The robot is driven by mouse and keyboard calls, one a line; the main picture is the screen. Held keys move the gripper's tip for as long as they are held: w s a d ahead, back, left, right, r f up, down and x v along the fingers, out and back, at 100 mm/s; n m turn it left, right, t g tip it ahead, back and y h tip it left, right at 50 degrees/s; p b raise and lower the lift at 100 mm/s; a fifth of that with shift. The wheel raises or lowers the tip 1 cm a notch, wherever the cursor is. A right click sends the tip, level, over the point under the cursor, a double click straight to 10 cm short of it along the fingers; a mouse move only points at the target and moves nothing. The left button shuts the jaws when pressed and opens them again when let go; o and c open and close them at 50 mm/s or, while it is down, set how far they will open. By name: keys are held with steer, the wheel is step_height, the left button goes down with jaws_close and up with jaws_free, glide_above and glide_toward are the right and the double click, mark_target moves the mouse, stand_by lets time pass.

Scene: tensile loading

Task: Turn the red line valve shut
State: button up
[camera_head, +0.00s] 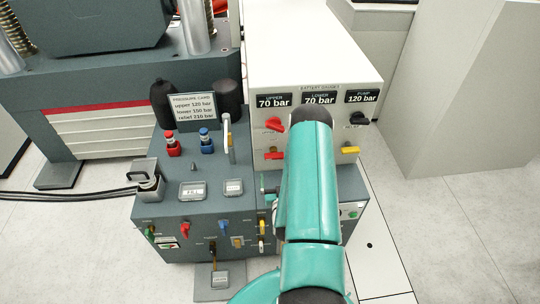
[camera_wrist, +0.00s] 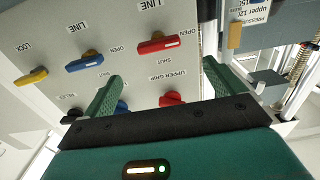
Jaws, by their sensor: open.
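The red line valve (camera_wrist: 163,43) is a red bar handle on the pale panel, marked LINE, OPEN and SHUT in the wrist view. Its bar lies nearly level there, one end towards the OPEN mark. In the head view, the red line valve (camera_head: 272,155) sits low on the white cabinet front, left of my arm. My gripper (camera_wrist: 160,82) is open and empty, its two green fingers spread wide. The red handle shows beyond the fingertips, between them in the picture; I see no contact.
A red upper grip knob (camera_wrist: 172,98) shows between the fingers. A blue line handle (camera_wrist: 85,62) and yellow lock handle (camera_wrist: 33,76) are at left. In the head view, a dark console (camera_head: 200,205) with valves and a card (camera_head: 192,106) stands left of the cabinet.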

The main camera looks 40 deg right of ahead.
mark_target(275, 158)
steer(key=x, duration=1.1)
steer(key=shift+w+d, duration=0.25)
steer(key=shift+w, duration=0.05)
steer(key=shift+c, duration=0.2)
steer(key=c, duration=0.9)
